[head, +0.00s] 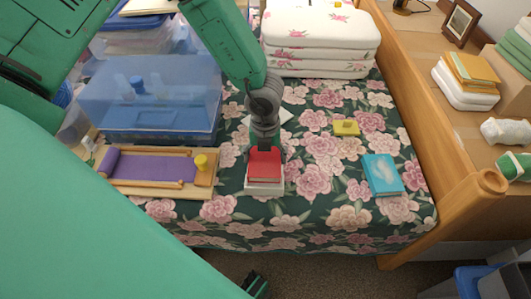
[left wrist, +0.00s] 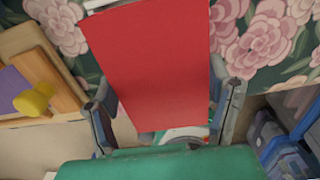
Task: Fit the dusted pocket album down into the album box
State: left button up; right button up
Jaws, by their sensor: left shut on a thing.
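The red pocket album (head: 265,164) is in the jaws of my left gripper (head: 265,146), on the bed near its front edge. In the left wrist view the red album (left wrist: 150,62) fills the middle, between the two fingers of my left gripper (left wrist: 163,112). A pale box (head: 264,187), which looks like the album box, shows just below and around the album in the head view. A pale edge (left wrist: 98,4) shows at the album's far end in the wrist view. I cannot tell how far the album sits inside the box.
A wooden tray with a purple cloth (head: 150,165) and a yellow knob lies left of the box. A clear blue bin (head: 150,95) stands behind it. A blue book (head: 382,175) and a small yellow block (head: 346,128) lie to the right, with bare bedspread between.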

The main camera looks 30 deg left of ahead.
aim_at(265, 165)
pick_arm(q)
jog(key=shift+p, duration=0.45)
dwell(0.6)
jog(key=shift+f+b, duration=1.15)
jog(key=shift+f, duration=0.8)
jog(key=o, duration=1.6)
notch_tip(265, 165, up, 12)
jog(key=shift+w, duration=0.1)
